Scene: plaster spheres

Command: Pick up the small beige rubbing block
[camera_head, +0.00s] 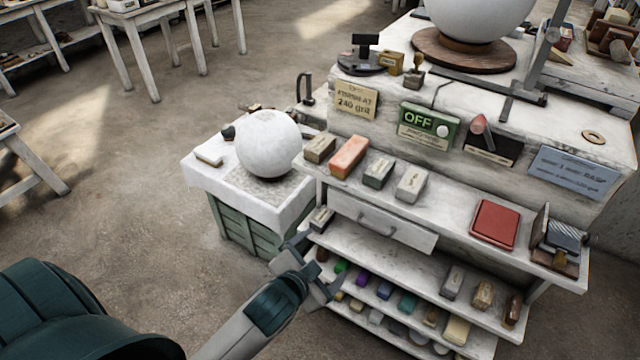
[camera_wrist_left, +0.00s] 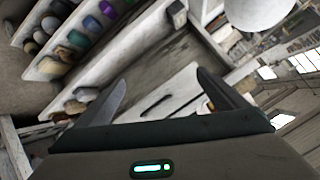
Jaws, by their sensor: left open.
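Several small blocks could be the beige one, and I cannot tell which is meant. A pale beige block (camera_head: 457,330) lies at the right of the lowest shelf. A tan block (camera_head: 484,294) stands on the shelf above. A pale block (camera_head: 209,157) lies on the white stand beside the plaster sphere (camera_head: 268,143). A light grey-white block (camera_head: 411,184) is on the top ledge. My left gripper (camera_head: 321,263) is open and empty, low at the left end of the shelves. In the left wrist view its fingers (camera_wrist_left: 163,79) are spread with nothing between them. My right gripper is out of view.
The shelf unit holds a drawer (camera_head: 382,224), an orange block (camera_head: 348,156), a red book-like pad (camera_head: 495,224) and rows of small coloured pieces. A large sphere (camera_head: 478,15) stands on a round wooden base above. The floor (camera_head: 130,180) at left is clear.

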